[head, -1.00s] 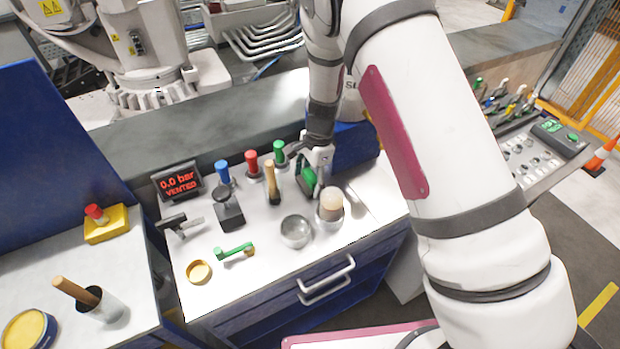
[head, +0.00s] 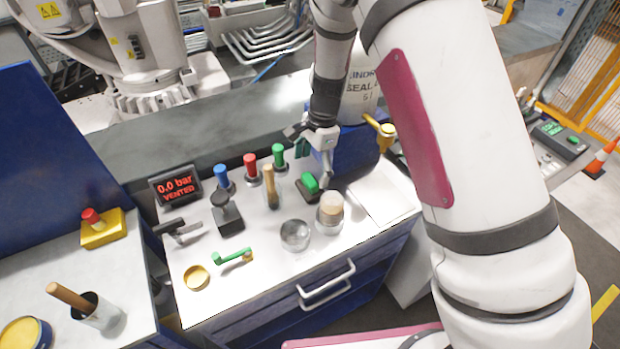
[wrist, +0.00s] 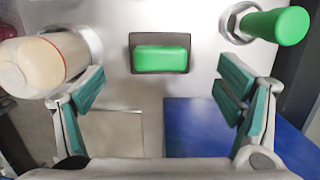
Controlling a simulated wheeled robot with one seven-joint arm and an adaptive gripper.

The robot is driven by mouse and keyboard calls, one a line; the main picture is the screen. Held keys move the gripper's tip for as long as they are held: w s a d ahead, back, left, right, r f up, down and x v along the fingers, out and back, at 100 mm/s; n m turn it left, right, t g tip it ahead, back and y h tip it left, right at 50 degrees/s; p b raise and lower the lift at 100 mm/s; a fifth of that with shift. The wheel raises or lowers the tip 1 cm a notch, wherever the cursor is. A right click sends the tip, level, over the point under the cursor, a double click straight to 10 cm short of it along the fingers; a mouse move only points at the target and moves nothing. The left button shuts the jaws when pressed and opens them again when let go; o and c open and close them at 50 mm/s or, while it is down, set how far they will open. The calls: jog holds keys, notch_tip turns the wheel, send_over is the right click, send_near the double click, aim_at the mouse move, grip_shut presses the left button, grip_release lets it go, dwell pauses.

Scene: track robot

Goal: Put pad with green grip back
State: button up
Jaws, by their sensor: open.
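The pad with the green grip (head: 309,187) lies flat on the white worktop, its green grip on top of a dark base. In the wrist view the green grip (wrist: 160,58) shows centred ahead, beyond the fingertips. My gripper (head: 314,163) is open and empty, just behind and above the pad. In the wrist view its two teal-padded fingers (wrist: 160,88) stand wide apart, with nothing between them. A gap shows between the fingers and the pad.
A jar with a cream top (head: 330,210) stands right beside the pad. The green-handled tool (head: 278,155), red one (head: 251,165) and wooden handle (head: 270,185) stand to its left. A black-handled pad (head: 227,215) and glass bowl (head: 295,235) are nearby. A blue box (head: 352,150) is behind.

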jog(key=s+d+r+n+t, duration=0.1)
jog(key=s+d+r+n, duration=0.1)
jog(key=r, duration=0.7)
jog(key=s+d+r+n, duration=0.1)
jog(key=s+d+r, duration=0.15)
jog(key=r, duration=0.65)
jog(key=s+d+r+n+t, duration=0.1)
jog(key=s+d+r+n, duration=0.2)
jog(key=s, duration=0.4)
jog(key=s+d+r+n+t+h, duration=0.1)
jog(key=s+d+r+n+t, duration=0.1)
jog(key=s+r+n, duration=0.2)
jog(key=s+d+r+n+t, duration=0.2)
jog(key=s+r, duration=0.3)
jog(key=s, duration=0.5)
jog(key=shift+s+d+n+h, duration=0.35)
jog(key=shift+d+n, duration=0.35)
jog(key=shift+d, duration=0.15)
